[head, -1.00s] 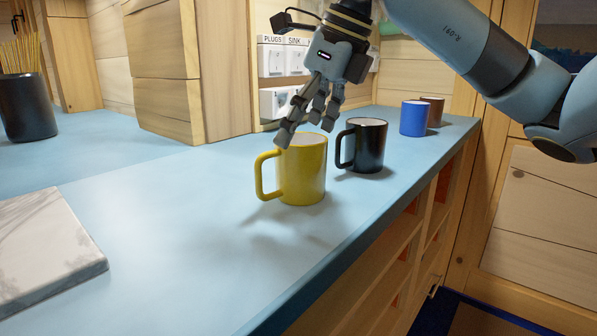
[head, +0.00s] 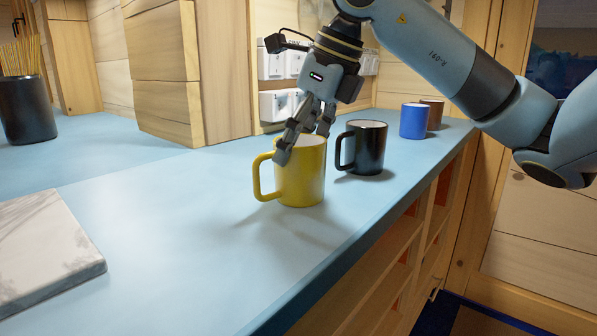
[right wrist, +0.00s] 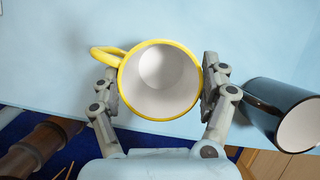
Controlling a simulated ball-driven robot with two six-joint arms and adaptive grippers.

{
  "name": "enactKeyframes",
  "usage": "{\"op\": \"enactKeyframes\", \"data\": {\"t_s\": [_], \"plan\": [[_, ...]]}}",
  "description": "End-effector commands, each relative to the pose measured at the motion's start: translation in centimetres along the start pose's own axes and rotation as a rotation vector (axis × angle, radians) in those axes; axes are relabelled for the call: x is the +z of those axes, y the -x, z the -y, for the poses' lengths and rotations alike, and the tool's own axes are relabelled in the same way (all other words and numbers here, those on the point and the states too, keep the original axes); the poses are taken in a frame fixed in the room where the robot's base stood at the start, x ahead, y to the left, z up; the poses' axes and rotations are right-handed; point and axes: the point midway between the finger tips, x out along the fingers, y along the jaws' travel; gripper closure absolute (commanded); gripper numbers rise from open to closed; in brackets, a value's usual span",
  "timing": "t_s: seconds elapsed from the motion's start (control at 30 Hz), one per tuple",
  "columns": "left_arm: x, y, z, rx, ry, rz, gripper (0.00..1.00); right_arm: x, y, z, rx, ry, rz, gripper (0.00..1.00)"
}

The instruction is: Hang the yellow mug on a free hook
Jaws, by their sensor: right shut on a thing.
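The yellow mug (head: 300,178) stands upright on the blue counter (head: 170,240), its handle to the left in the head view. My right gripper (head: 305,140) is at its rim from above. In the right wrist view, the fingers of my right gripper (right wrist: 160,85) press on opposite sides of the yellow mug (right wrist: 160,112), which is empty and white inside. The handle sits beside the left finger, outside the grip. No hooks show in either view. My left gripper is not in view.
A black mug (head: 366,150) stands close to the right of the yellow one; it also shows in the right wrist view (right wrist: 270,108). A blue mug (head: 413,122) and a brown mug (head: 432,113) stand farther back. A marble board (head: 45,245) lies at left. The front counter is clear.

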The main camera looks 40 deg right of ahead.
Motion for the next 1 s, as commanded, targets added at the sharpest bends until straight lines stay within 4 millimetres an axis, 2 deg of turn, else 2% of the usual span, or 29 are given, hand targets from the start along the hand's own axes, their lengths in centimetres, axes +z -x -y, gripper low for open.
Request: {"op": "enactKeyframes", "data": {"t_s": [0.17, 0.27, 0.57, 0.63, 0.8, 1.0], "plan": [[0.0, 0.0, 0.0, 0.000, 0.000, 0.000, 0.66, 0.1, 0.2, 0.0, -0.001, 0.000, 0.002, 0.66], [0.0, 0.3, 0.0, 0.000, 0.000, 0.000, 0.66, 0.6, 1.1, 0.0, -0.001, 0.000, 0.005, 0.66], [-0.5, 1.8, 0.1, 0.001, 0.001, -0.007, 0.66, 3.2, 7.3, 0.0, 0.000, 0.001, 0.010, 0.66], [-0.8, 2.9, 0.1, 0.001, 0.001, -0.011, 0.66, 3.5, 8.4, 0.0, 0.001, 0.000, 0.004, 0.66], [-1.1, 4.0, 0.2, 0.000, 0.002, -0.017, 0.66, 3.9, 9.4, 0.0, 0.001, 0.000, 0.002, 0.66], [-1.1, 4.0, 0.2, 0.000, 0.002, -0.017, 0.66, 3.9, 9.3, 0.0, 0.000, 0.000, 0.001, 0.66]]}}
